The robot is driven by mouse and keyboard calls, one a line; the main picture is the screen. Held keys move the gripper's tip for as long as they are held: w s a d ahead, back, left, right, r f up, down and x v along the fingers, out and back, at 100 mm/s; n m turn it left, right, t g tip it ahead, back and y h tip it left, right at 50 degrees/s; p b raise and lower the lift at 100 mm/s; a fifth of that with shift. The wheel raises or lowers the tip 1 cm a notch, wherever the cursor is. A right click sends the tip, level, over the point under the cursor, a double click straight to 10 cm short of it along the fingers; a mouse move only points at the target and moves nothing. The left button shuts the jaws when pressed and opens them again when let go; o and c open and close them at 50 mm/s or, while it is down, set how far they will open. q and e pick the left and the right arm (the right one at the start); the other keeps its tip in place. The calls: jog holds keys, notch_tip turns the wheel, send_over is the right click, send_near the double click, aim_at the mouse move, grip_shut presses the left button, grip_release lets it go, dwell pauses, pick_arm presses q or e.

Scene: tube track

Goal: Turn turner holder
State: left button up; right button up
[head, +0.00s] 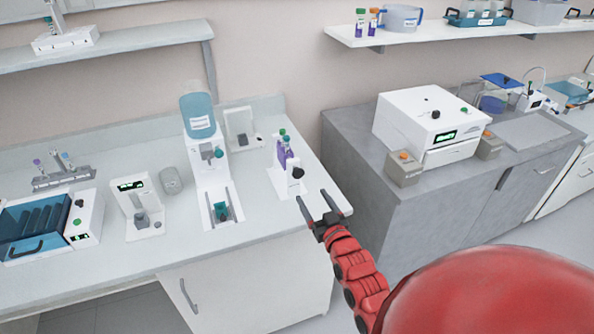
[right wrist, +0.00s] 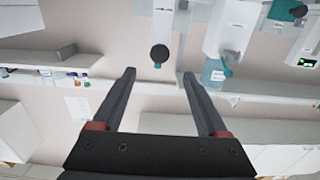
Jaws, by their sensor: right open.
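The turner holder is a small white stand (head: 281,183) with a round black knob (head: 298,173) on its front, near the right end of the left bench. Purple tubes with green and blue caps (head: 284,152) stand upright in it. My right gripper (head: 311,195) is open and empty, just in front of the holder and apart from it. In the right wrist view the fingers (right wrist: 157,74) are spread wide, and the black knob (right wrist: 159,54) shows beyond their tips, between their lines, with the white stand (right wrist: 163,18) behind it. My left gripper is not in view.
A white dispenser with a blue bottle (head: 198,118) stands left of the holder. Further left are a small white device (head: 137,207), a glass beaker (head: 171,180) and a blue-lidded box (head: 36,227). A grey cabinet with a white machine (head: 430,122) stands right, across a gap.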

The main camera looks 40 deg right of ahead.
aim_at(299, 175)
jog(key=p+x, duration=0.2)
jog(key=x, duration=0.8)
jog(key=shift+w+d, duration=0.1)
jog(key=shift+w, duration=0.15)
jog(key=shift+w+d, duration=0.2)
jog(key=shift+w, duration=0.35)
grip_shut()
